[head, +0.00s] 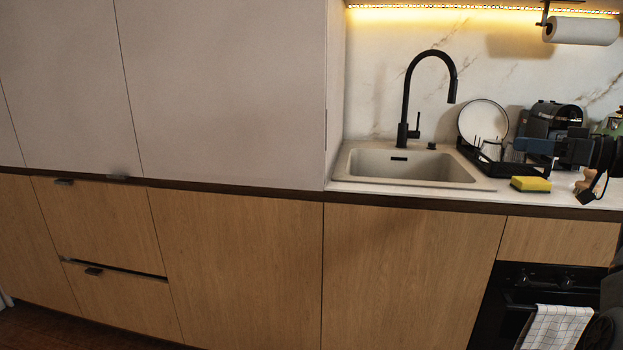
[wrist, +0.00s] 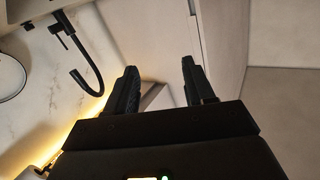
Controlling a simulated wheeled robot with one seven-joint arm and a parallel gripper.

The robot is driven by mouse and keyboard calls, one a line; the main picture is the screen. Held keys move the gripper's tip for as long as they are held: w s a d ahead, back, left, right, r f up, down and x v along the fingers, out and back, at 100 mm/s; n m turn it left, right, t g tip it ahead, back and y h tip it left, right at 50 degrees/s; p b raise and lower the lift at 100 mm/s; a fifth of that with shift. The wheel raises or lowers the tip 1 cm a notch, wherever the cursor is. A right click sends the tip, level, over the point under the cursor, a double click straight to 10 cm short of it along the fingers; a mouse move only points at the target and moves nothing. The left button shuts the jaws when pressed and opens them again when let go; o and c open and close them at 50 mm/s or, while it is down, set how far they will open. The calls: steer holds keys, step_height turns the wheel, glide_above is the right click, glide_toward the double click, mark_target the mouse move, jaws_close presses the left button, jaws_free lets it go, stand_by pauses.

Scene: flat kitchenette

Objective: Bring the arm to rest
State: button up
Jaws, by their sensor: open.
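My gripper (head: 522,148) shows at the right of the head view, in front of the dish rack and dark appliance, with its fingers toward the left. In the wrist view my gripper (wrist: 158,68) has its two black fingers spread apart. Nothing is between them but the view of the wall and tall cabinet behind. Most of my arm is outside the head view, at the right edge.
A beige sink (head: 410,168) with a black faucet (head: 406,100) is left of my gripper. A yellow sponge (head: 531,184), a dish rack (head: 490,160) and a dark appliance (head: 553,118) stand on the counter. A tall cabinet (head: 230,90) bounds the left. A towel (head: 556,326) hangs on the oven.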

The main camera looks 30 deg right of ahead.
steer(key=w+a+f+m+g+h, duration=0.1)
steer(key=w+a+f+m, duration=0.1)
steer(key=a+f, duration=0.35)
steer(key=w+a+f+m+h+p, duration=0.1)
steer(key=a+f+h, duration=0.15)
steer(key=f, duration=0.65)
steer(key=w+a+f+m+g, duration=0.15)
steer(key=a+f, duration=0.25)
steer(key=f, duration=0.4)
steer(key=s+a+f+m+g+h, duration=0.1)
steer(key=s+a+f, duration=0.2)
steer(key=a+f, duration=0.25)
steer(key=s+a+f+m+h+p, duration=0.1)
steer(key=s+a+f, duration=0.1)
steer(key=a+f, duration=0.3)
steer(key=s+a+f+g+h, duration=0.1)
steer(key=s+a+f, duration=0.25)
steer(key=a, duration=0.35)
steer(key=s+a+n+p, duration=0.1)
steer(key=s+a, duration=1.2)
steer(key=s, duration=0.1)
steer(key=s+a+r+n+t+y, duration=0.1)
steer(key=s+a+r+n, duration=0.1)
steer(key=s+a+r, duration=0.2)
steer(key=s+a+r+n+t+y+p, duration=0.1)
steer(key=s+a+r, duration=0.4)
steer(key=s+r, duration=0.5)
steer(key=shift+r+n, duration=0.55)
steer(key=shift+r, duration=0.3)
